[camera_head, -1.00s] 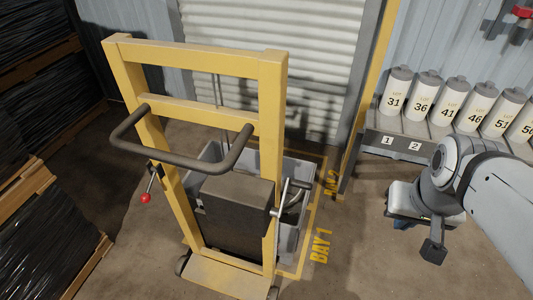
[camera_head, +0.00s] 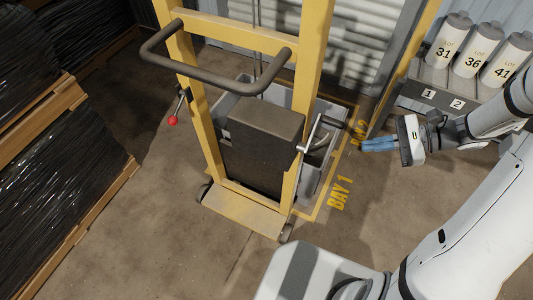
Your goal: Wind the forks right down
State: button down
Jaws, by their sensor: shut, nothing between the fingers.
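A yellow hand stacker (camera_head: 318,60) stands at the middle with a grey-brown push handle (camera_head: 225,85) and a dark box (camera_head: 262,145) low between its posts. A silver crank (camera_head: 311,134) with a dark grip (camera_head: 333,121) is on its right post. A lever with a red knob (camera_head: 173,120) is on the left post. The forks are hidden behind the dark box and frame. My gripper (camera_head: 364,145) is shut and empty, its blue fingers pointing left, to the right of the crank and apart from it in the picture.
A grey bin (camera_head: 310,181) stands behind the stacker, within yellow floor lines marked BAY 1 (camera_head: 340,194). A shelf (camera_head: 417,88) with numbered canisters (camera_head: 447,41) is at the right. Black-wrapped pallets (camera_head: 60,190) fill the left. The floor in front is partly clear.

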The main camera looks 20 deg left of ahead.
jog(key=w+d+f+m+t+y+b, duration=0.1)
jog(key=w+f+m+t+y, duration=0.4)
jog(key=w+f+m, duration=0.25)
jog(key=a, duration=0.9)
jog(key=shift+w+f, duration=0.25)
jog(key=shift+w, duration=0.05)
dwell(1.6)
